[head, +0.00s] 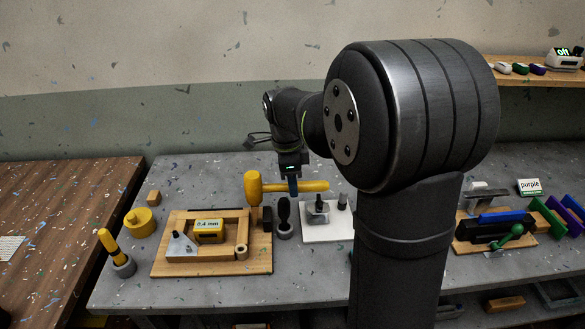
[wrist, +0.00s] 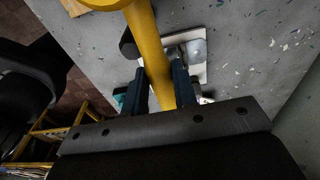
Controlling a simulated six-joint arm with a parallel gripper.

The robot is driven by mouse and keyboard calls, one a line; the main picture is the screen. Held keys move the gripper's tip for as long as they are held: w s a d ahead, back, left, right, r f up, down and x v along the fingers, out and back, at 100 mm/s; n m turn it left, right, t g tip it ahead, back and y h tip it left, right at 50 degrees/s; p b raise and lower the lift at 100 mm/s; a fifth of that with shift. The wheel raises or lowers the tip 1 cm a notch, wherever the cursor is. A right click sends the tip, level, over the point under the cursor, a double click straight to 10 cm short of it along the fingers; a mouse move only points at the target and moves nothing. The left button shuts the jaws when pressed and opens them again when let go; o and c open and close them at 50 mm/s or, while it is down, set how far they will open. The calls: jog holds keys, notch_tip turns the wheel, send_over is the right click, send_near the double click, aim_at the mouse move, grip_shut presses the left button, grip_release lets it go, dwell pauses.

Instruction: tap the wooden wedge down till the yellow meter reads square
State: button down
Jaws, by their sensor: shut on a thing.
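My gripper (head: 293,192) is shut on the handle of a yellow mallet (head: 253,187). The mallet lies level above the bench, its head to the left of my fingers. The wrist view shows the mallet handle (wrist: 145,40) running between the two fingers. A wooden frame (head: 168,262) sits on the bench at left. The yellow meter (head: 209,233) inside it reads 0.4 mm. A narrow brown wooden piece (head: 254,219), probably the wedge, stands at the frame's right side below the mallet head; I cannot tell whether they touch.
A white plate (head: 335,234) with metal parts lies further right. A yellow-handled tool (head: 108,243) and a yellow round pot (head: 139,222) stand left.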

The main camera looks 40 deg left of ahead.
jog(key=shift+s+r, duration=0.1)
jog(key=shift+r, duration=3.1)
jog(key=w+d+n, duration=0.4)
jog(key=w+d, duration=1.2)
jog(key=w, duration=0.1)
jog(key=w+d+n, duration=0.2)
jog(key=w+d, duration=0.2)
jog(key=d, duration=0.8)
jog(key=w+d+r+n, duration=0.1)
jog(key=w+d+n, duration=0.2)
jog(key=d, duration=1)
jog(key=shift+w+r+t+y, duration=0.3)
jog(key=shift+w+y, duration=0.1)
jog(key=shift+w, duration=0.2)
